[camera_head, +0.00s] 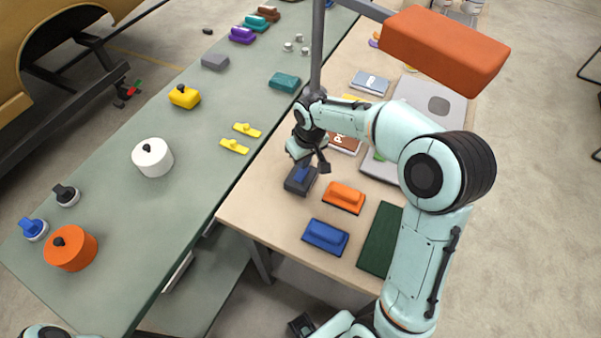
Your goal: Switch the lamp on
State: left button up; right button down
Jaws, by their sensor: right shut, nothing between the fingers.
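The lamp has a big orange rectangular head (445,48) on a grey post (318,45) at the top of the view. The post's foot is hidden behind my right arm. A dark grey block with a blue piece on top (299,185) sits near the left edge of the beige table. My right gripper (311,168) points down at this block and is shut and empty. Its tips are at or just above the block; I cannot tell whether they touch. Whether the lamp is lit is not clear. My left gripper is not in view.
The beige table (262,215) also holds an orange block (344,197), a blue block (325,236) and a dark green panel (381,240). The green bench (110,215) on the left carries a white pot (152,157), an orange pot (71,248) and several small items.

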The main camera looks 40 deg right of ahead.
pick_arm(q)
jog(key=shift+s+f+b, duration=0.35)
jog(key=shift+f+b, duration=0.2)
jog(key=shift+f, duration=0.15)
pick_arm(e)
jog(key=shift+f, duration=0.95)
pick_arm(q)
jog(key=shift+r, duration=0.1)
pick_arm(e)
jog(key=shift+r, duration=0.1)
jog(key=shift+r+p, duration=2)
jog(key=shift+r, duration=1.5)
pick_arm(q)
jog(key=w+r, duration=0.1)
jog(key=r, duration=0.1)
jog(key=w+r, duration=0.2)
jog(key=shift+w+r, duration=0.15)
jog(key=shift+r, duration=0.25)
pick_arm(e)
jog(key=shift+f, duration=0.1)
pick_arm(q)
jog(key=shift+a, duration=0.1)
